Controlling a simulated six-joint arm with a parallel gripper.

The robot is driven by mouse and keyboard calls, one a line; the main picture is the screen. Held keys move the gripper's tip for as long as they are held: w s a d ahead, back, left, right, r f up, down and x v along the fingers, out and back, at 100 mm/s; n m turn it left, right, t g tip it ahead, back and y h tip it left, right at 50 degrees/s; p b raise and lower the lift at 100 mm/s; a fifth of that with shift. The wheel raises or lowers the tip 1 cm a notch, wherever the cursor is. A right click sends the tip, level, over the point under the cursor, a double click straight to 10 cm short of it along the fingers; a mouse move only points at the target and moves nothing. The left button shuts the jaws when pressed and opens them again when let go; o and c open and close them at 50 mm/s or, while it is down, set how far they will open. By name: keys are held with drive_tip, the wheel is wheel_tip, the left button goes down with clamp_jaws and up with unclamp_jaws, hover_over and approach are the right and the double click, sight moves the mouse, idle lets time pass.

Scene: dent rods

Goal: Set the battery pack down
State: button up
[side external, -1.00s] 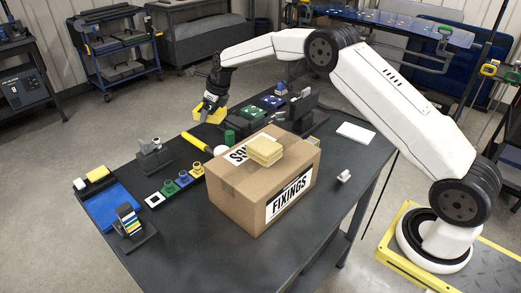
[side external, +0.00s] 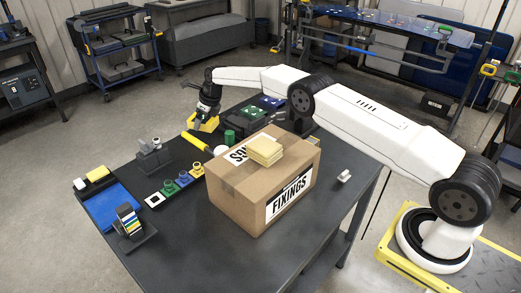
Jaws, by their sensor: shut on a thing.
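My gripper (side external: 207,114) points down near the far left edge of the dark table. It is shut on a yellow block with a dark part, which I take as the battery pack (side external: 204,125). The pack is low, at or just above the tabletop; I cannot tell whether it touches. The fingers are small and dark here, and the gripper hides part of the pack's top.
A cardboard box (side external: 240,200) with yellow pads (side external: 264,150) on top stands mid-table. A yellow rod (side external: 194,141), green cylinder (side external: 229,137) and green tray (side external: 251,112) lie near the pack. Blue tray (side external: 110,206) and dark holders stand left.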

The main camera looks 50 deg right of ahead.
sight(203, 127)
drive_tip(key=shift+w+f, duration=0.1)
drive_tip(key=shift+w, duration=0.05)
idle(0.3)
drive_tip(key=shift+w+f, duration=0.1)
drive_tip(key=shift+f, duration=1.55)
drive_tip(key=shift+f, duration=0.15)
drive_tip(key=o, duration=1.3)
drive_tip(key=shift+c, duration=0.2)
drive_tip(key=shift+r, duration=0.2)
drive_tip(key=shift+v, duration=5.95)
